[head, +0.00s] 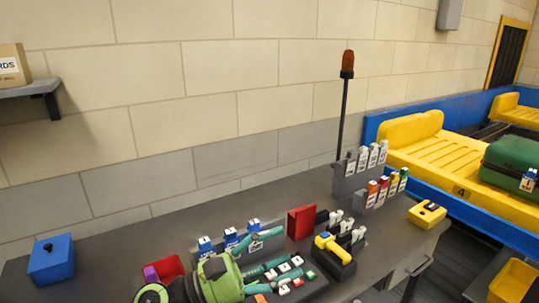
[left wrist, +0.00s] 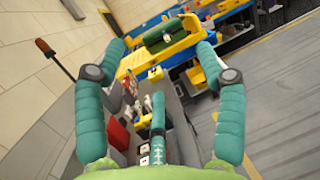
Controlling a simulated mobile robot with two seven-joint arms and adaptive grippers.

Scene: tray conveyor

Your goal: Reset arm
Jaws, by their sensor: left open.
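My left gripper (head: 288,252) is over the grey desk (head: 130,245) at the bottom of the head view. Its green palm and teal fingers point right across the desk. In the left wrist view my left gripper (left wrist: 163,52) has its fingers spread wide, with nothing held between them. It is open and empty. The fingers partly cover a row of small blue-and-white items and some keys or blocks on the desk. Whether they touch any of these I cannot tell. My right gripper is not in view.
A blue box (head: 52,260) stands at the desk's left. Right of my gripper are a red block (head: 301,222), a yellow-handled tool (head: 332,246) and label dispensers (head: 347,183) by a lamp pole (head: 341,120). A conveyor carries yellow trays (head: 440,160) and a green suitcase (head: 512,165).

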